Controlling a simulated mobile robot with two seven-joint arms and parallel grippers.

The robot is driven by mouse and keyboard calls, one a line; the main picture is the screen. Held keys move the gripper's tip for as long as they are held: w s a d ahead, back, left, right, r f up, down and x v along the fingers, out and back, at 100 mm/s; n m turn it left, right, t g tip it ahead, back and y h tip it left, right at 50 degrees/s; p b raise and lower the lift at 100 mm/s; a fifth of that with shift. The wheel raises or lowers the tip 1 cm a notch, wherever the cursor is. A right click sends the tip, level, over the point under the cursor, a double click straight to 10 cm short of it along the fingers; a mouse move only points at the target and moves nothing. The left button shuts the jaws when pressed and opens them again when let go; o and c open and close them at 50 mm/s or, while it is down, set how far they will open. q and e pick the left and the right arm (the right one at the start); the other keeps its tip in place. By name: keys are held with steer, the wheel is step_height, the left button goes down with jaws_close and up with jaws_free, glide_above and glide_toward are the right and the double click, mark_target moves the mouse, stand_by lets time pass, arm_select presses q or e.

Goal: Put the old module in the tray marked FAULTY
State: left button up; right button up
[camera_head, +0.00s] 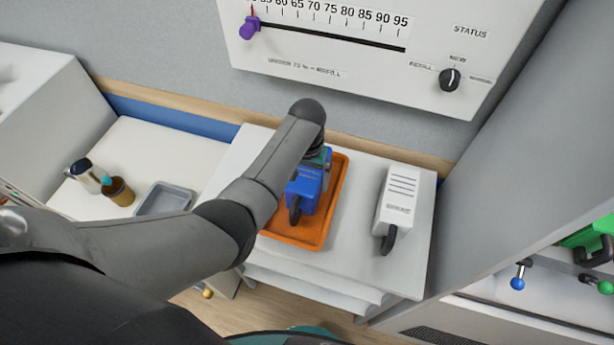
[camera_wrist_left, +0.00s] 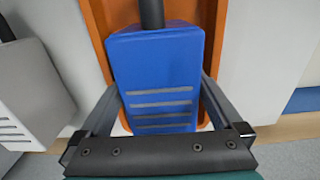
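A blue module (camera_head: 303,190) with a black handle is in the orange tray (camera_head: 318,236) on the white cart top. My left gripper (camera_head: 318,160) is over its far end. In the left wrist view, the blue module (camera_wrist_left: 158,75) is between the two fingers, one along each side. Whether they press on it or stand slightly apart is unclear. A white module (camera_head: 398,200) with a black handle is on the bare cart top right of the tray; part of it also shows in the left wrist view (camera_wrist_left: 30,90). No FAULTY marking is legible. My right gripper is out of view.
A grey tray (camera_head: 165,199) is on the left counter, partly behind my left arm, near a brown cup (camera_head: 119,191) and a metal flask (camera_head: 86,173). A wall panel (camera_head: 330,47) with a slider and knob hangs above the cart. A grey partition (camera_head: 540,160) bounds the right.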

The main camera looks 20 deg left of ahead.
arm_select(q)
steer(key=shift+r, duration=0.4)
step_height(320, 180, up, 12)
steer(key=shift+f+p, duration=0.2)
steer(key=shift+p, duration=1)
